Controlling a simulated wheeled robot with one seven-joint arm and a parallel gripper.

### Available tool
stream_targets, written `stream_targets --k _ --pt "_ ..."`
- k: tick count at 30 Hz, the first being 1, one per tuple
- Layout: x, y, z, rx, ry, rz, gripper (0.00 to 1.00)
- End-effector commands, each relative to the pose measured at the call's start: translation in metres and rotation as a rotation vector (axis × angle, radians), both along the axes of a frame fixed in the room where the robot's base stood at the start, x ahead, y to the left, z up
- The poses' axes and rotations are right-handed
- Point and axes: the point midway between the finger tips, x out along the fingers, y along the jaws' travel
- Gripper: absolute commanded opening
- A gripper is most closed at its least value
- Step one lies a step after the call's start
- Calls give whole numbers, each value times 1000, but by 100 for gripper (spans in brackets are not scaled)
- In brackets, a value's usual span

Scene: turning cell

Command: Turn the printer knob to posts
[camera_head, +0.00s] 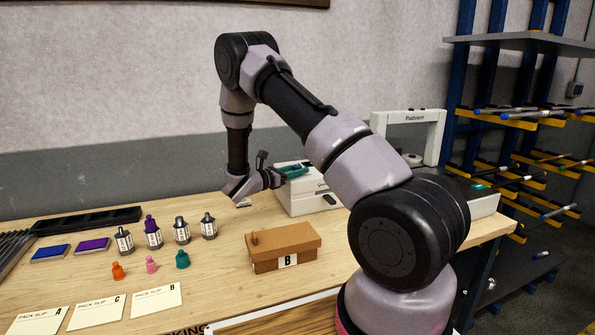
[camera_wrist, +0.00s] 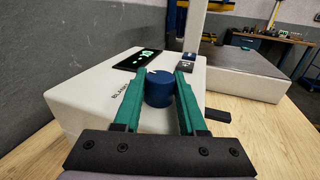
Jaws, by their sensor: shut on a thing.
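The printer is a white box; it stands at the back of the bench in the head view (camera_head: 318,203) and fills the middle of the wrist view (camera_wrist: 85,85). Its blue round knob (camera_wrist: 159,92) is on the top face, with a small pale mark near its upper left edge. A black display (camera_wrist: 137,58) with green characters too small to read lies behind the knob. Lettering starting "BLAN" shows left of the knob, partly hidden by a finger. My gripper (camera_wrist: 161,80) has its green fingers shut on the knob's two sides; the gripper also shows over the printer in the head view (camera_head: 292,172).
A cardboard box (camera_head: 285,262) marked B stands in front of the printer. Several small bottles (camera_head: 182,233), coloured caps (camera_head: 151,264) and pack slips (camera_head: 97,311) lie to the left. A white Padvern machine (camera_head: 435,130) stands to the right.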

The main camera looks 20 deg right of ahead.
Motion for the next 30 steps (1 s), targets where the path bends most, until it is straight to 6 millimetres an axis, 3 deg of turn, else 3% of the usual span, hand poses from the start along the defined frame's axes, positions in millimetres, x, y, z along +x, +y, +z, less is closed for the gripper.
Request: stream_targets --k 18,30 --pt "2 2 -1 -1 -3 -547 0" --pt "1 1 -1 0 0 -740 0"
